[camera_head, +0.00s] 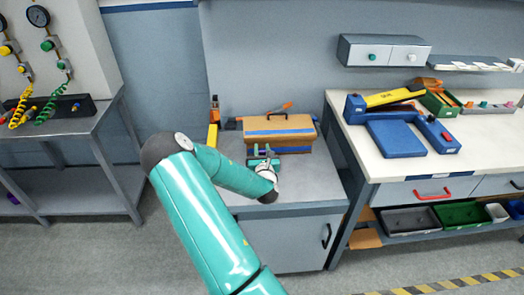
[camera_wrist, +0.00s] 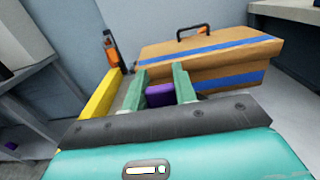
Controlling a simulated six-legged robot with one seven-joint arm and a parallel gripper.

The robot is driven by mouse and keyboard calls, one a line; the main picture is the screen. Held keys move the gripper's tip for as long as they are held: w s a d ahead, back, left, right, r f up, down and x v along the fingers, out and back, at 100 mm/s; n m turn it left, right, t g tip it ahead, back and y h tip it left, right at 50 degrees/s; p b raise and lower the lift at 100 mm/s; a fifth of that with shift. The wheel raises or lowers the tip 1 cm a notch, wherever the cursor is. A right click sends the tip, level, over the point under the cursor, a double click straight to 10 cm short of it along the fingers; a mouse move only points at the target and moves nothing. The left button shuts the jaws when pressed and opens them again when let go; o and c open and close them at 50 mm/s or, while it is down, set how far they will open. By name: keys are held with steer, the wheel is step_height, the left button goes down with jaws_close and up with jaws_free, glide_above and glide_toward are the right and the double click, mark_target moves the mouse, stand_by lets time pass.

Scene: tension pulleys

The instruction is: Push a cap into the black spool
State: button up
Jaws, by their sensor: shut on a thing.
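My gripper (camera_head: 262,152) is over the grey cabinet top, in front of the brown case. In the wrist view its two green fingers (camera_wrist: 161,72) stand upright, shut on a small purple piece (camera_wrist: 159,96) between them. The piece's lower part is hidden by the gripper body, and I cannot tell for sure that it is a cap. I cannot make out a black spool in either view.
The brown case with blue stripes (camera_head: 279,130) lies behind the gripper and also shows in the wrist view (camera_wrist: 215,60). A yellow tool (camera_head: 213,128) stands to its left. The white workbench (camera_head: 380,155) at right holds a blue device (camera_head: 396,138). A metal table (camera_head: 75,130) is at left.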

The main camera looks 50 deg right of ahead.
steer(key=shift+r, duration=0.2)
steer(key=shift+r, duration=1.45)
steer(key=w+a+f+n+t+y, duration=0.2)
steer(key=w+a, duration=0.2)
steer(key=a, duration=0.5)
steer(key=w+a+f+n+t+y, duration=0.1)
steer(key=w+a+f+y, duration=0.1)
steer(key=w+a, duration=0.45)
steer(key=w+a+f+n+t+y, duration=0.2)
steer(key=w+a+f+y, duration=0.1)
steer(key=a, duration=0.7)
steer(key=a+f+n+y, duration=0.2)
steer(key=a+y, duration=0.1)
steer(key=a, duration=0.9)
steer(key=s+a+f+n+t+y, duration=0.1)
steer(key=a+f+n+y, duration=0.1)
steer(key=a, duration=1)
steer(key=shift+n+y, duration=0.4)
steer(key=shift+y, duration=0.4)
steer(key=shift+s+f, duration=0.1)
steer(key=shift+s, duration=0.05)
